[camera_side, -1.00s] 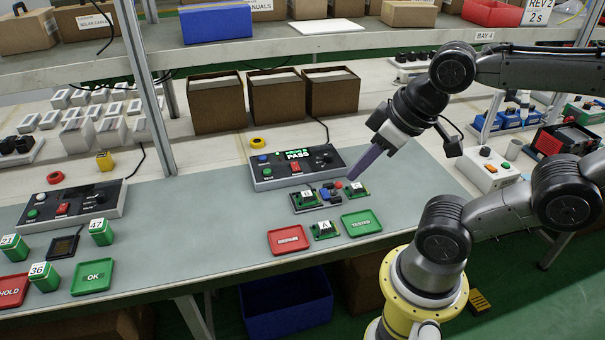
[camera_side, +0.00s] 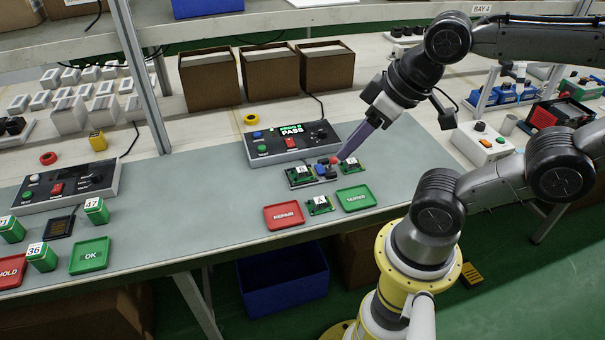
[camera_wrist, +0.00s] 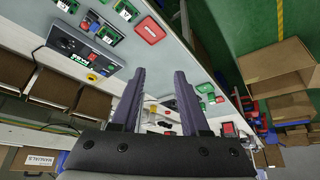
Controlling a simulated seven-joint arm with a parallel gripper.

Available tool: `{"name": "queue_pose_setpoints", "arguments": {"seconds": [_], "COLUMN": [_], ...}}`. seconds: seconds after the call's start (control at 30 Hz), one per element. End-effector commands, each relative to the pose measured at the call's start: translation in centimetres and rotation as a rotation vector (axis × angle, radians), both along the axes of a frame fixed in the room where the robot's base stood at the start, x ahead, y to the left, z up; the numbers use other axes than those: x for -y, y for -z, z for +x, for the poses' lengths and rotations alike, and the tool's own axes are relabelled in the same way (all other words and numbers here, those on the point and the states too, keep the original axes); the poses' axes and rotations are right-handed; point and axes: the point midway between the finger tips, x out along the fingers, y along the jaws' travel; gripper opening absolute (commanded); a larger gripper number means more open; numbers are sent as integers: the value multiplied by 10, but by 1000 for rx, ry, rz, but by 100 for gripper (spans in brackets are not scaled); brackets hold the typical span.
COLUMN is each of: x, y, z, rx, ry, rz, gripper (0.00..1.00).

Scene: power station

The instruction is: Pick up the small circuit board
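Several small green circuit boards lie on the grey mat near the pass tester. One with a white label (camera_side: 299,176) sits at left, on a dark base. A second board (camera_side: 352,166) is at right, and a third, marked A, (camera_side: 320,205) lies in front, between two trays. Boards also show in the wrist view, at its top (camera_wrist: 127,10) and below that (camera_wrist: 108,32). My gripper (camera_side: 343,157) has purple fingers and appears above and behind the right board; its height over it is hard to tell. The fingers (camera_wrist: 160,72) are apart with nothing held between them.
A tester reading PASS (camera_side: 291,142) stands behind the boards. A red REPAIR tray (camera_side: 284,216) and a green TESTED tray (camera_side: 355,198) flank the front board. Blue and red parts (camera_side: 325,168) sit between the rear boards.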

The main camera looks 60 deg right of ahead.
Motion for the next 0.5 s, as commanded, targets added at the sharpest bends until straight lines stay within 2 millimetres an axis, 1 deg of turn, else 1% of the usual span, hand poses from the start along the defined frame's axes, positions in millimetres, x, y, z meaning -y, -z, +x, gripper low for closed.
{"name": "queue_pose_setpoints", "arguments": {"seconds": [0.03, 0.1, 0.13, 0.47, 0.5], "x": [0, 0, 0, 0, 0], "y": [0, 0, 0, 0, -4], "z": [0, 0, 0, 0, 3], "rx": [0, 0, 0, 1, 13], "ry": [0, 0, 0, 16, 33], "rz": [0, 0, 0, 8, 17], "gripper": [56, 68, 72, 72, 72]}}
